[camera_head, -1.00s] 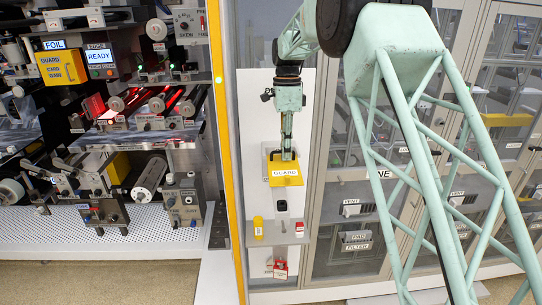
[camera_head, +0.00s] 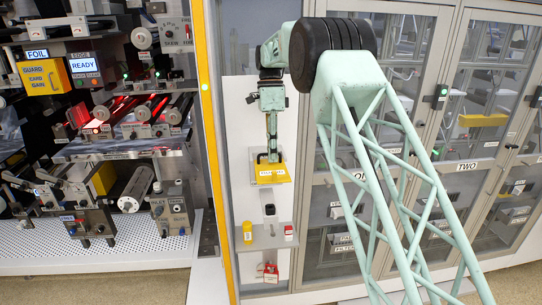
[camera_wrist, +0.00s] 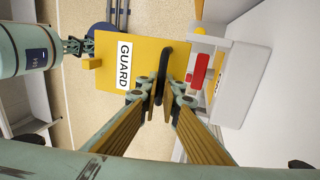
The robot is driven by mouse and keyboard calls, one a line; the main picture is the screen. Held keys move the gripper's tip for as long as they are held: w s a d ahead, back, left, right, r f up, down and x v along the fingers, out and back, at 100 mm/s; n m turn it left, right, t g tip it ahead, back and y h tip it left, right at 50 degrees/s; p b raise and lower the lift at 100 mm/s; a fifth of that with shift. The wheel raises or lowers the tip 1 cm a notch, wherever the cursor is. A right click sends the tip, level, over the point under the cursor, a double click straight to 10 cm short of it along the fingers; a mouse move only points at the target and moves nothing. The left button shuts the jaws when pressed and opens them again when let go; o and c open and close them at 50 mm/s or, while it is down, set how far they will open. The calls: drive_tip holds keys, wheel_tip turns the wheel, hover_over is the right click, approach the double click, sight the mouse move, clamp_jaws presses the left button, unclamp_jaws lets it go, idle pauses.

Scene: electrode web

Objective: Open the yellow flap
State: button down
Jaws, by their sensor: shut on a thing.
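The yellow flap (camera_head: 270,176) with a white label is on the pale panel left of the grey cabinets. In the wrist view the flap (camera_wrist: 118,80) is a yellow plate marked GUARD with a black bar handle (camera_wrist: 166,62) along one side. It stands out from the panel at an angle; how far it is open I cannot tell exactly. My gripper (camera_head: 270,157) is at the flap's upper part. In the wrist view my gripper (camera_wrist: 165,98) has its fingers closed on the black handle. The fingertips partly hide the handle's end.
Below the flap a small grey shelf (camera_head: 265,240) holds a yellow cylinder (camera_head: 247,231) and a red-and-white item (camera_head: 289,232). A black item (camera_head: 270,209) sits above it. Red-and-white boxes (camera_head: 267,272) are lower. Glass-doored cabinets stand right, machinery with rollers left.

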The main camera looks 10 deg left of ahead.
drive_tip(key=c, duration=3.1)
unclamp_jaws()
drive_tip(key=shift+c, duration=0.2)
drive_tip(key=shift+r, duration=0.2)
drive_tip(key=v, duration=0.7)
drive_tip(key=shift+w, duration=0.1)
drive_tip(key=shift+c, duration=0.5)
